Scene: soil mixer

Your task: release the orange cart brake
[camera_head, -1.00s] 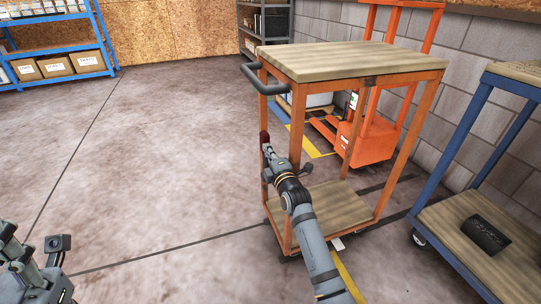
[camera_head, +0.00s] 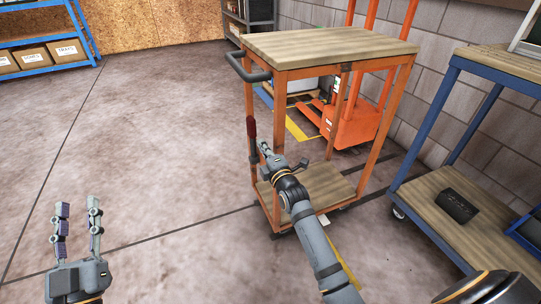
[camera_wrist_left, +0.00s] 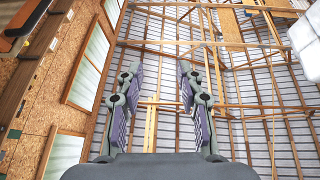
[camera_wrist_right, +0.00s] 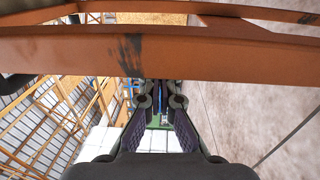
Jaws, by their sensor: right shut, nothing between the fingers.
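The orange cart (camera_head: 333,42) has a wooden top, a lower wooden shelf and a dark handle at its left. A red lever (camera_head: 252,132), apparently the brake, hangs upright along its near left post. My right gripper (camera_head: 264,149) is shut and empty, just right of the lever's lower end; I cannot tell whether they touch. In the right wrist view an orange cart bar (camera_wrist_right: 215,57) crosses close in front of the shut fingers (camera_wrist_right: 165,98). The lever is not clear there. My left gripper (camera_head: 78,222) is open and empty, pointing up, far left of the cart.
A blue-framed cart (camera_head: 420,208) with a black box (camera_head: 456,205) on its lower shelf stands at right. An orange pallet lifter (camera_head: 356,122) stands behind the orange cart. Blue shelving (camera_head: 48,42) is at the back left. The floor left of the cart is clear.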

